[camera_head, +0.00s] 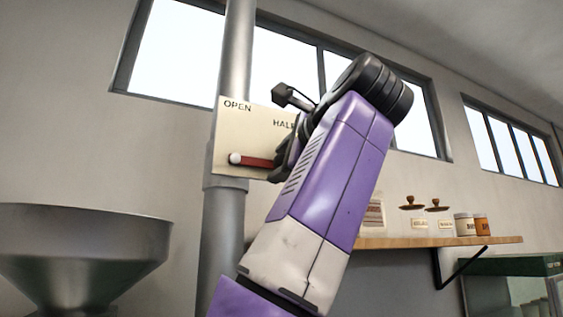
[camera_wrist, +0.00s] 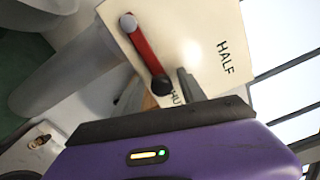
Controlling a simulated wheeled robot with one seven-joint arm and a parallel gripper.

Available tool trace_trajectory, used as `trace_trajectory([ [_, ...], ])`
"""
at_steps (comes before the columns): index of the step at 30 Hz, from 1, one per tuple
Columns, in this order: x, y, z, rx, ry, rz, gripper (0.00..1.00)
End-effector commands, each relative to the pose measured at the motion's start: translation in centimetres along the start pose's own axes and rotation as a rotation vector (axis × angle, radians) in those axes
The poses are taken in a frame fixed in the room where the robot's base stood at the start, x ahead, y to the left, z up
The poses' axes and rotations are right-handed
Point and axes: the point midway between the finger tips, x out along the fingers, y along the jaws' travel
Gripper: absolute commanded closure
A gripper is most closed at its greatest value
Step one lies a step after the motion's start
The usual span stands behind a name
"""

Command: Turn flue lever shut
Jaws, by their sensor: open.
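A cream plate (camera_head: 228,118) is fixed on the grey flue pipe (camera_head: 222,232). It carries the words OPEN and HALF. The red flue lever (camera_head: 257,162) with a white knob lies nearly level, its knob to the left, below the word OPEN. In the wrist view the lever (camera_wrist: 142,46) runs from the knob down to a dark pivot, and part of another word shows beside the pivot. My gripper (camera_head: 284,152) is open at the lever's pivot end, partly hidden by my arm. In the wrist view my gripper (camera_wrist: 158,88) has its fingers near the pivot; contact cannot be told.
A metal hopper (camera_head: 80,245) stands at the left of the pipe. A wooden shelf (camera_head: 440,242) with jars and small stamps is on the wall at the right. Windows (camera_head: 180,50) line the wall above. A green-topped case (camera_head: 510,266) is at the lower right.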

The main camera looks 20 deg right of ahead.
Motion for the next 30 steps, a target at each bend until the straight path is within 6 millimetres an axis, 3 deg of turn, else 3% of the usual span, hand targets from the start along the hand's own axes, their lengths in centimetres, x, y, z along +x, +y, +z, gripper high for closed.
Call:
trace_trajectory([
  [5, -0.8, 0.0, 0.0, 0.0, -0.001, -0.003, 0.52],
  [18, -7.2, 0.1, -0.1, 0.0, 0.0, -0.003, 0.52],
  [30, -7.8, 0.0, 0.0, 0.0, 0.0, 0.0, 0.52],
])
